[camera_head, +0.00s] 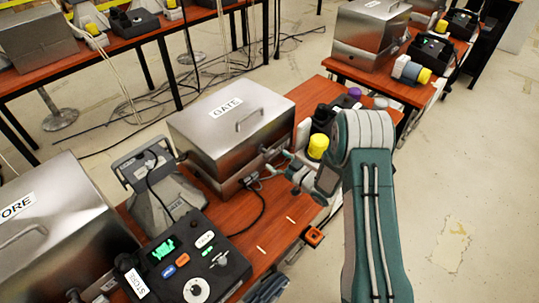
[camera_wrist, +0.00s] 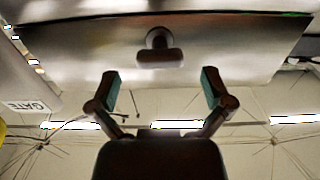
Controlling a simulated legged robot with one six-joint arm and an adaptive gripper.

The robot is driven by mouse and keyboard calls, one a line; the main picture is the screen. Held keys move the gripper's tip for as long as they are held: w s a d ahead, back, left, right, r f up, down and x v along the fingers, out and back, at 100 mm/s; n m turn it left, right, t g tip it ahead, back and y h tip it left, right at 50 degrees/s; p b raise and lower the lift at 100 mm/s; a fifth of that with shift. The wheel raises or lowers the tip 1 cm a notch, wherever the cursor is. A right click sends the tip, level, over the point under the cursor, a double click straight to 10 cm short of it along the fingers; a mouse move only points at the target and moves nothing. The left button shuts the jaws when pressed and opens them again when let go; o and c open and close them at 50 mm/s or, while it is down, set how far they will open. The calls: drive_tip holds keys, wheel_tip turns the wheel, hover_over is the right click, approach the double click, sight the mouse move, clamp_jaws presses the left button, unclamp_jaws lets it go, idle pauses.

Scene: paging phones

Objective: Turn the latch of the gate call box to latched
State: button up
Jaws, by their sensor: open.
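The gate call box (camera_head: 212,143) is a silver metal case with a GATE label and a lid handle. It stands on the red-brown table in the head view. Its latch (camera_wrist: 160,50) is a dark round boss with a wider tab, on the box's metal face at the upper middle of the wrist view. My gripper (camera_head: 273,167) is beside the box's right-hand face in the head view. In the wrist view my gripper (camera_wrist: 159,80) is open and empty, its two fingers spread either side of the latch's line and apart from it. The latch's exact angle is hard to read.
A STORE box (camera_head: 62,235) and a black phone set (camera_head: 195,262) stand at the front left. A grey stand (camera_head: 158,180) is left of the gate box. A yellow cylinder (camera_head: 318,147) and a purple-topped item (camera_head: 354,93) are close by my arm. Open floor lies right.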

sight(271, 157)
drive_tip(key=shift+x, duration=1.65)
drive_tip(key=c, duration=1.1)
drive_tip(key=n, duration=0.4)
drive_tip(key=shift+n, duration=0.3)
drive_tip(key=n, duration=0.4)
drive_tip(key=shift+n, duration=0.3)
drive_tip(key=n, duration=0.4)
drive_tip(key=shift+n, duration=2.2)
drive_tip(key=shift+s+f, duration=0.1)
